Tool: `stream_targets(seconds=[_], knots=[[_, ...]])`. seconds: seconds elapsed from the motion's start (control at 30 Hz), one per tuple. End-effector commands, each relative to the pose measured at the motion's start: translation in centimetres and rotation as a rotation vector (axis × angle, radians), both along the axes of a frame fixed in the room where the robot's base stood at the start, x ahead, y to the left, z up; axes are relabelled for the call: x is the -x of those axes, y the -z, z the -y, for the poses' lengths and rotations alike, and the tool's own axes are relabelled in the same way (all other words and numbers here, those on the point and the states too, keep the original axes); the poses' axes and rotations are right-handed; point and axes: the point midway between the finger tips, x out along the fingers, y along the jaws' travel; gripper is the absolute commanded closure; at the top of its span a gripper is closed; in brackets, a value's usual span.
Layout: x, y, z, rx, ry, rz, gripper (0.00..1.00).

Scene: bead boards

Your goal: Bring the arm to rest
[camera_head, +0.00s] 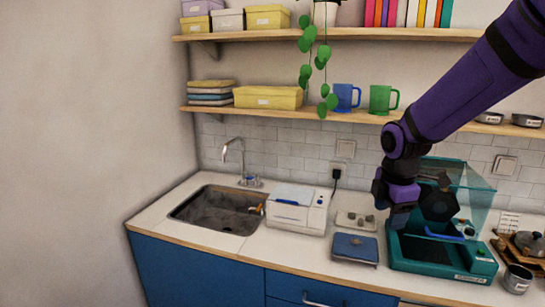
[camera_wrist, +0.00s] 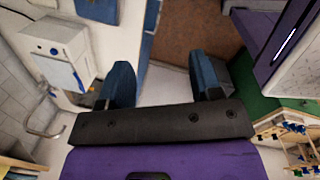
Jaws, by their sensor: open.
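My purple arm reaches in from the upper right in the head view. My gripper (camera_head: 402,215) hangs over the counter in front of the teal machine, and its fingertips are small and dark there. In the wrist view my gripper (camera_wrist: 162,82) shows two blue-grey fingers spread wide, with nothing between them.
The teal machine (camera_head: 440,262) with a raised clear lid is close to my gripper. A blue flat device (camera_head: 355,249), a small tray (camera_head: 347,223), a white appliance (camera_head: 293,216) and a sink (camera_head: 210,212) lie leftward. A shelf (camera_head: 250,111) with mugs runs above.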

Motion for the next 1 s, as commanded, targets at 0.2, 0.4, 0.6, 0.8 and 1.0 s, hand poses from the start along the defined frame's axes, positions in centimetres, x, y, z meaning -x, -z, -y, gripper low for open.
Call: stream_targets(seconds=[0.2, 0.4, 0.6, 0.8, 1.0], knots=[[4.8, -5.4, 1.2, -0.052, 0.365, 0.100, 0.41], [9.6, -9.0, 2.2, -0.137, 0.700, 0.180, 0.41], [14.6, -11.5, 2.9, -0.254, 1.027, 0.244, 0.41], [19.5, -12.9, 3.5, -0.395, 1.333, 0.284, 0.41], [22.5, -13.3, 3.8, -0.500, 1.534, 0.291, 0.41]])
